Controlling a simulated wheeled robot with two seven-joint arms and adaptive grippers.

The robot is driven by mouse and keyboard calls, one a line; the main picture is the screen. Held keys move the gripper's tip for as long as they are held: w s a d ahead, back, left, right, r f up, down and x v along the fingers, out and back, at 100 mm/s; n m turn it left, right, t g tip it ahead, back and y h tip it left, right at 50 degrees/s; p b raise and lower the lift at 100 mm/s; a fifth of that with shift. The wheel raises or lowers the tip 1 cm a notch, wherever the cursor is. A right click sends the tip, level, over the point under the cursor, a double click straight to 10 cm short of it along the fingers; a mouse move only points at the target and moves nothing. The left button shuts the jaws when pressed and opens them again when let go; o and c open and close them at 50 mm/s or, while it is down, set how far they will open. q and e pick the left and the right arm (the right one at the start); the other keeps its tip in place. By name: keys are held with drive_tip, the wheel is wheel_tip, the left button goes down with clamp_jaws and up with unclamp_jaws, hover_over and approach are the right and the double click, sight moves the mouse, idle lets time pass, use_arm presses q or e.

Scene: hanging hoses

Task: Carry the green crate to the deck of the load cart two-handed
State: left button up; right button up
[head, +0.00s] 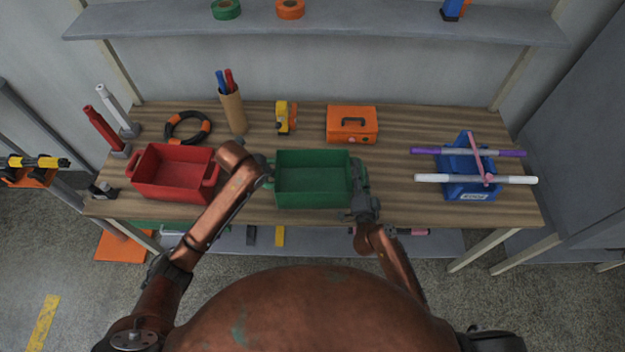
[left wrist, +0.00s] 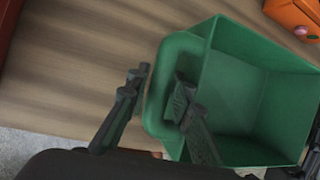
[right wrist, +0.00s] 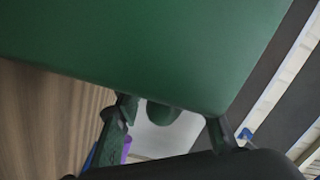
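The green crate (head: 312,152) stands upright and empty on the wooden bench, near its front edge. My left gripper (head: 266,172) is at its left handle. In the left wrist view the gripper's fingers (left wrist: 160,88) are apart, one on each side of the crate's handle (left wrist: 160,72), with a gap showing on the outer side. My right gripper (head: 362,203) is at the crate's right end. In the right wrist view its fingers (right wrist: 168,122) are spread, with the green handle (right wrist: 163,113) between them. I cannot make out the load cart in any view.
A red crate (head: 178,192) stands left of the green one. An orange box (head: 352,124) and a yellow tool (head: 284,116) are behind. A blue bin (head: 468,178) with rods across it stands right. A shelf (head: 330,24) hangs above. Bench space right of the crate is clear.

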use_arm(q)
drive_tip(key=c, duration=0.5)
use_arm(e)
drive_tip(key=c, duration=0.5)
clamp_jaws()
use_arm(q)
drive_tip(key=shift+r, duration=0.1)
